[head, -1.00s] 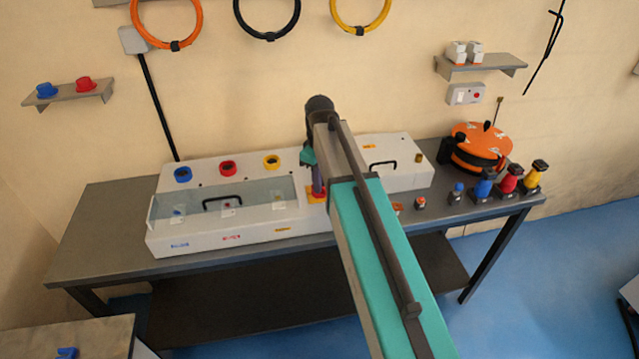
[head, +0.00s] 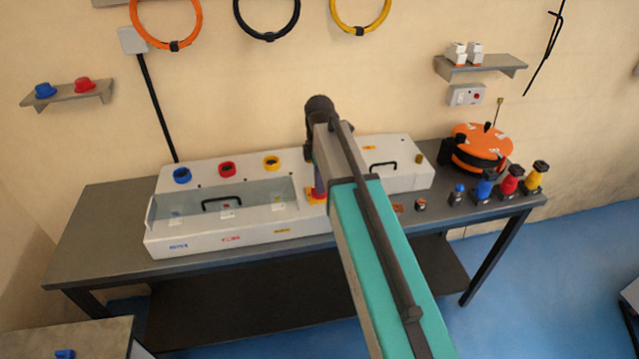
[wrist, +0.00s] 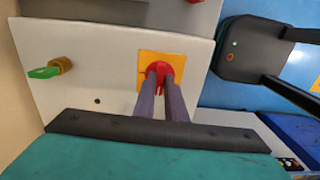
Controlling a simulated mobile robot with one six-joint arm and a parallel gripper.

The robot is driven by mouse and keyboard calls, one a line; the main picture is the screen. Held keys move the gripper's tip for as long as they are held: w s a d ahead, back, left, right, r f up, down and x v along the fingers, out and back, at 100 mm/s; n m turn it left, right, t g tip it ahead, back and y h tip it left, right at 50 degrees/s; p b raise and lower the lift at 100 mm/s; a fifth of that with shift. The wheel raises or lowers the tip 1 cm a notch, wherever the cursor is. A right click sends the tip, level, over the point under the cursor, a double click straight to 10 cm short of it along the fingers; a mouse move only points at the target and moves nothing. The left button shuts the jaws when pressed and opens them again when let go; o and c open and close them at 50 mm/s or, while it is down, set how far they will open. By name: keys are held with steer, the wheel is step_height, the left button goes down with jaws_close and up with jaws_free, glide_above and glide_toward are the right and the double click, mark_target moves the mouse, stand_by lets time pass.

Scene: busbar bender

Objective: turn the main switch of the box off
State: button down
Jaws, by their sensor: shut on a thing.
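The main switch is a red knob (wrist: 158,70) on a yellow plate (wrist: 150,59) on the pale face of the box (wrist: 110,80) in the wrist view. My gripper (wrist: 162,78) is shut on the red knob, with a finger on each side; the fingers hide part of it. In the head view the white box (head: 205,250) lies along the table, and the yellow plate (head: 316,197) shows just below my wrist. There my arm hides most of the knob and fingertips. I cannot tell the knob's exact setting.
A brass lock (wrist: 62,64) with a green key (wrist: 43,72) sits left of the switch. A black handle (head: 382,164) stands on the box's right part. An orange-topped reel (head: 482,145) and several coloured connectors (head: 510,180) are at the table's right end.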

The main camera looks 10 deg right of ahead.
stand_by(0.3)
steer(key=c, duration=1.8)
jaws_free()
steer(key=shift+r, duration=0.1)
step_height(320, 180, up, 14)
steer(key=b, duration=0.3)
steer(key=shift+f+b, duration=0.2)
steer(key=shift+b, duration=0.2)
steer(key=shift+s+f, duration=0.1)
